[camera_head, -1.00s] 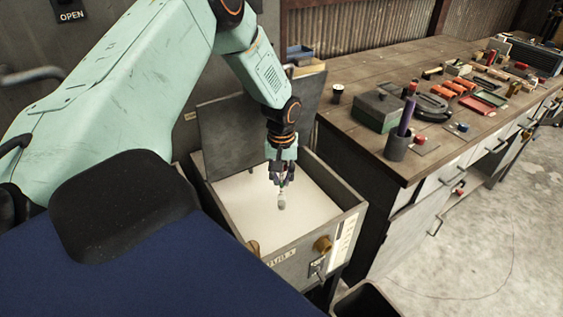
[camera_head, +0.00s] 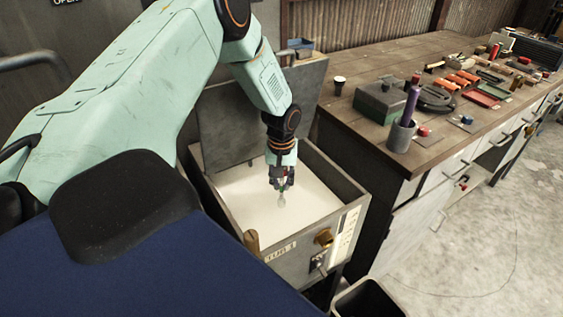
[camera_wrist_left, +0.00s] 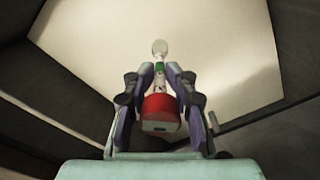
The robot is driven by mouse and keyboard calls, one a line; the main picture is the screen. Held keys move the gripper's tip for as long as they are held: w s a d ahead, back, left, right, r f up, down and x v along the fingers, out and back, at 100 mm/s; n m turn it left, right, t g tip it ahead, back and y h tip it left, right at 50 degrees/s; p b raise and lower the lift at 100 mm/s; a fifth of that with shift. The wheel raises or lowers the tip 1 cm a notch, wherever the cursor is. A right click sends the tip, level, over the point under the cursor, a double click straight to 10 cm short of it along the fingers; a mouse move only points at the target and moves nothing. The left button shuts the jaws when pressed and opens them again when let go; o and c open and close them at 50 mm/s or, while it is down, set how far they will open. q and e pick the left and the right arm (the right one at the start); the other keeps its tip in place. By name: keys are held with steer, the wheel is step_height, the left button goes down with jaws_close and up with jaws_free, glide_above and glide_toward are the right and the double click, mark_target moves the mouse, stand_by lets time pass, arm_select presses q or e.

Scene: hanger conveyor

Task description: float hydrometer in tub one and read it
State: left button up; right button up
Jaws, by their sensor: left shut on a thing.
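The hydrometer (camera_wrist_left: 160,75) is a slim clear piece with a glassy bulb at its lower end and a green band on its stem. My left gripper (camera_wrist_left: 159,84) is shut on its stem in the left wrist view. In the head view my left gripper (camera_head: 281,184) points down over tub one (camera_head: 352,203), and the bulb of the hydrometer (camera_head: 282,199) hangs just below the fingers. Pale white liquid fills the tub. I cannot tell whether the bulb touches the liquid. My right gripper is not in view.
The tub's dark lid (camera_head: 222,128) stands open behind it. A workbench (camera_head: 345,109) to the right carries a green box (camera_head: 380,101), a cup with a purple tool (camera_head: 402,134) and several tools. A dark bin (camera_head: 366,299) stands below the tub's front.

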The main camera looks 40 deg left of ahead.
mark_target(282, 198)
arm_select(q)
steer(key=shift+f+b, duration=2)
steer(key=shift+f, duration=1.05)
steer(key=o, duration=1)
steer(key=shift+c, duration=0.2)
steer(key=o, duration=1)
steer(key=shift+r, duration=0.2)
steer(key=shift+r+p, duration=4.4)
steer(key=shift+p, duration=0.25)
steer(key=shift+f, duration=0.2)
